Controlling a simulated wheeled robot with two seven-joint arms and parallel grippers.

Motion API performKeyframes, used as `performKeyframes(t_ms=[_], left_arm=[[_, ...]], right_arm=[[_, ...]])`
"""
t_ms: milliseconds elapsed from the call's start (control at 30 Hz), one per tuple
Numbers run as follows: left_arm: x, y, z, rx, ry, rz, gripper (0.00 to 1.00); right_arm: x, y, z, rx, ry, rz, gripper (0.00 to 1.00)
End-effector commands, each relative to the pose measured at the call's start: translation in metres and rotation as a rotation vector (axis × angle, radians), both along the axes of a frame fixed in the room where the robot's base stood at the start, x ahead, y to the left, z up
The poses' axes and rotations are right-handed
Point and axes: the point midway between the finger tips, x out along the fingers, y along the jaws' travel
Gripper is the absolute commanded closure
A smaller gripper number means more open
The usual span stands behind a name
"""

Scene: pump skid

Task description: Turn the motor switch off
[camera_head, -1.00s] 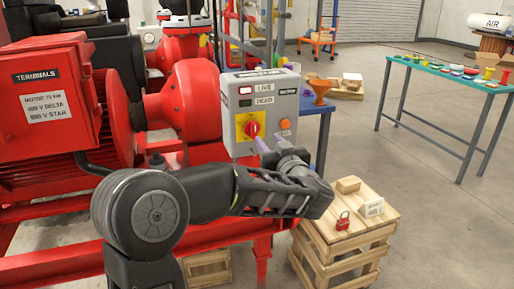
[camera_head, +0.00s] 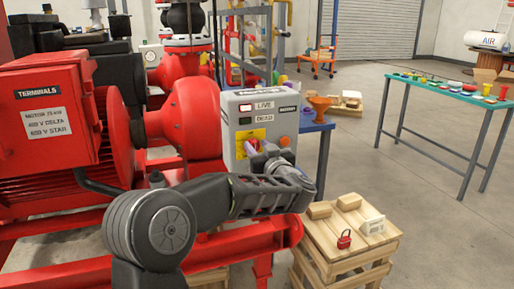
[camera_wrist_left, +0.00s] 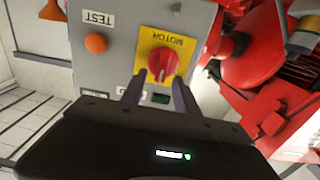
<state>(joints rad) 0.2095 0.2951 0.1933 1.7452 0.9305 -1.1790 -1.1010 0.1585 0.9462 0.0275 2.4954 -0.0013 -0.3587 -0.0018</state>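The motor switch is a red rotary knob (camera_wrist_left: 162,62) on a yellow plate marked MOTOR, upside down in the left wrist view. The plate (camera_head: 259,133) shows in the head view on the front of a grey control box (camera_head: 285,101), with the knob mostly hidden by my gripper. My left gripper (camera_wrist_left: 158,78) is open, its two purple-grey fingers pointing at the knob, one tip on each side of its lower part. I cannot tell whether they touch it. It also shows in the head view (camera_head: 254,149). My right gripper is not in view.
The red LIVE lamp (camera_head: 246,108) looks lit; the DEAD lamp (camera_head: 245,121) looks dark. An orange TEST button (camera_wrist_left: 96,43) sits beside the switch. A red motor (camera_head: 50,140) stands left. A wooden crate (camera_head: 345,248) with a red padlock (camera_head: 344,239) stands right.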

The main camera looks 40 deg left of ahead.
Motion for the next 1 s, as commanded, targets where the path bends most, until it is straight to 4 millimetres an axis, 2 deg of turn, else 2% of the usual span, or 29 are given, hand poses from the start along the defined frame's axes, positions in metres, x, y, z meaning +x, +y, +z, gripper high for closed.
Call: performKeyframes(t_ms=[333,800,1000], left_arm=[[0.0035,0.0055,0.0004,0.001,-0.001,0.000,0.64],[0.0034,0.0052,0.0004,0.001,-0.001,0.000,1.00],[0.0035,0.0052,0.0004,0.001,-0.001,0.000,1.00]], right_arm=[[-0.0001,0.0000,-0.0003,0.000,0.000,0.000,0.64],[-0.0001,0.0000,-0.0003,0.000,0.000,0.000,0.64],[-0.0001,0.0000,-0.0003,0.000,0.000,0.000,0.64]])
